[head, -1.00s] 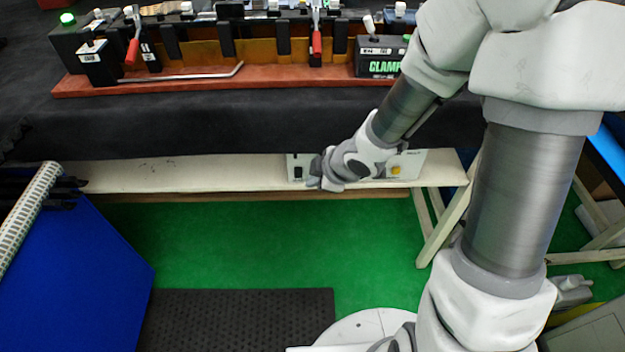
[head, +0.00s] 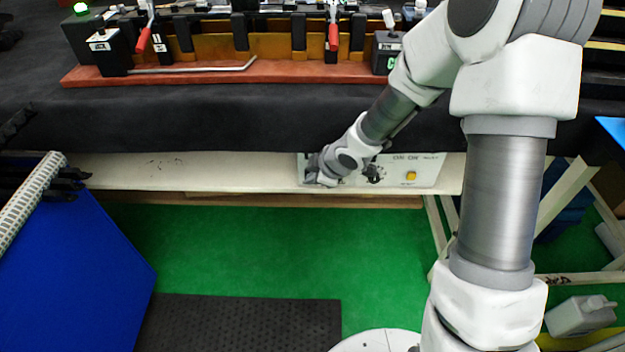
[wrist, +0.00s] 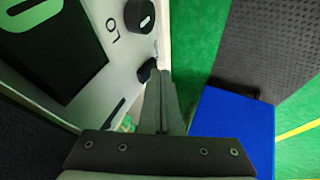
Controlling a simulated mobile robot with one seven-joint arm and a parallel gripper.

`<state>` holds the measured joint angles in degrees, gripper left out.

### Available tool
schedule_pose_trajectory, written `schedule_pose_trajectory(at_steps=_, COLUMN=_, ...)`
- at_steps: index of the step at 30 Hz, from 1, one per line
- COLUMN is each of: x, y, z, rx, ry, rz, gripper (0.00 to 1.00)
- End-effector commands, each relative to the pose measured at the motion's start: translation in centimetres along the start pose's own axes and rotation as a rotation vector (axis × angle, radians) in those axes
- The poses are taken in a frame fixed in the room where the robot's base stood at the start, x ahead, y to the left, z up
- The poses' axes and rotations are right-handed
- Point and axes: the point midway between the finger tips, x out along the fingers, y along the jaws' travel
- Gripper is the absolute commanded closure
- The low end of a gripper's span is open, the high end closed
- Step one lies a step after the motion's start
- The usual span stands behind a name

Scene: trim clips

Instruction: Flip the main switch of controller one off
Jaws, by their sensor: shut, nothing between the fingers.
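The controller (head: 430,172) is a pale panel on the shelf under the bench edge. A yellow button (head: 411,176) and a dark knob show on it in the head view. My gripper (head: 312,178) is in front of its left end and hides that part. In the wrist view the panel (wrist: 92,120) fills the left side, with a dark display showing a green 0 and a round black knob (wrist: 140,15). A small black switch (wrist: 147,72) sits just left of my fingertips (wrist: 162,74). The fingers are shut and empty. I cannot tell whether they touch the switch.
The white shelf (head: 200,172) runs left of the controller. Above it is the dark bench with a red-based clamp fixture (head: 200,72). A blue panel (head: 70,260) stands at lower left. Green floor (head: 230,240) and a black mat (head: 240,322) lie in front.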

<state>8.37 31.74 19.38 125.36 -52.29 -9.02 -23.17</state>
Motion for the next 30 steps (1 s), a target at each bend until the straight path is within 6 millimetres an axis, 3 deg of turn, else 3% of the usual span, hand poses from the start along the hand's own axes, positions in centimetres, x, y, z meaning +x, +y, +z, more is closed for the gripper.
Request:
schedule_pose_trajectory(at_steps=17, x=0.4, y=0.3, z=0.1, rx=0.001, ry=0.000, rz=0.003, gripper=1.00)
schedule_pose_trajectory(at_steps=30, x=-1.0, y=1.1, z=-0.6, rx=0.001, ry=0.001, rz=0.004, gripper=1.00)
